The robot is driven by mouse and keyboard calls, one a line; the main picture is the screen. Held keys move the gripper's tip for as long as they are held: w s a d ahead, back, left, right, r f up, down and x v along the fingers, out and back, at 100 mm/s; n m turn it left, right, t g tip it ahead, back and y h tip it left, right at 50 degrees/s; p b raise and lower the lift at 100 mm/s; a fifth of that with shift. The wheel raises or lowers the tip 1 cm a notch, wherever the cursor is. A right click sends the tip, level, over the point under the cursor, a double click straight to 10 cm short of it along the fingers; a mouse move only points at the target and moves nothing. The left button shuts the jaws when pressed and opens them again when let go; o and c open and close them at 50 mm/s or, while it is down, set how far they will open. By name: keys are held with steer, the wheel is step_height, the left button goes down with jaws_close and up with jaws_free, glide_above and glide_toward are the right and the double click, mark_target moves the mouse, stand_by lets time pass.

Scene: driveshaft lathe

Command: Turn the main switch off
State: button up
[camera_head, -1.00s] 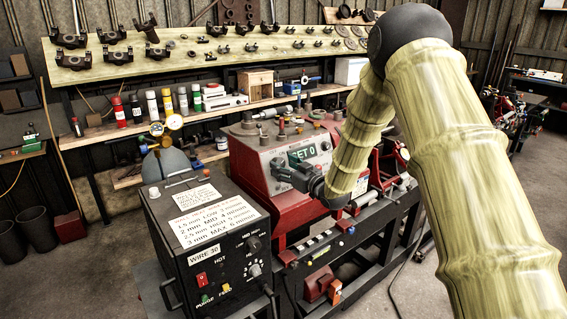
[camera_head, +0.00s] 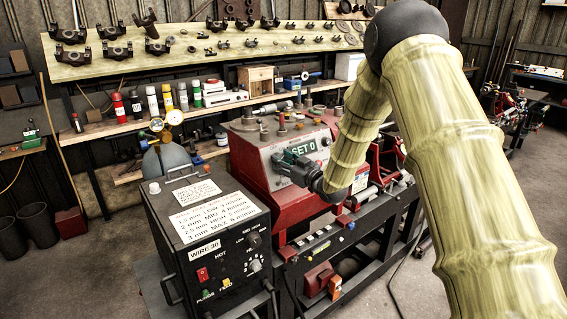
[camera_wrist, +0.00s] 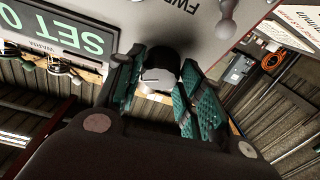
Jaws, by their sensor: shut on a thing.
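The red machine (camera_head: 262,200) has a light grey panel with a "SET 0" display (camera_head: 309,146). My gripper (camera_head: 283,163) is at the left part of this panel, below and left of the display. In the wrist view, its teal-padded fingers (camera_wrist: 161,88) stand on either side of a round black knob (camera_wrist: 160,62) with a pale front and a dark line across it. The gripper is shut on this knob, which I take to be the main switch. In the head view the gripper hides the knob, and no label for it is readable.
A lever with a ball end (camera_wrist: 228,22) sticks out near the "FWD" label. Shelves with bottles and metal parts stand behind.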

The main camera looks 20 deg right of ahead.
steer(key=shift+f, duration=0.1)
steer(key=n+y+b, duration=0.1)
steer(key=n+b, duration=0.2)
steer(key=shift+d+f+g, duration=0.1)
steer(key=shift+g, duration=0.3)
steer(key=n+g+y+b, duration=0.1)
steer(key=n+b, duration=0.1)
steer(key=n, duration=0.1)
steer(key=shift+w+d, duration=0.1)
steer(key=n+b, duration=0.1)
steer(key=n, duration=0.1)
steer(key=n+g+y+b, duration=0.1)
steer(key=n+b, duration=0.1)
steer(key=shift+r+n+g, duration=0.2)
steer(key=shift+n+g, duration=0.1)
steer(key=shift+d+r+n+g+b, duration=0.15)
steer(key=shift+n+g+b, duration=0.6)
steer(key=shift+n, duration=0.95)
steer(key=shift+y, duration=0.3)
steer(key=o, duration=1)
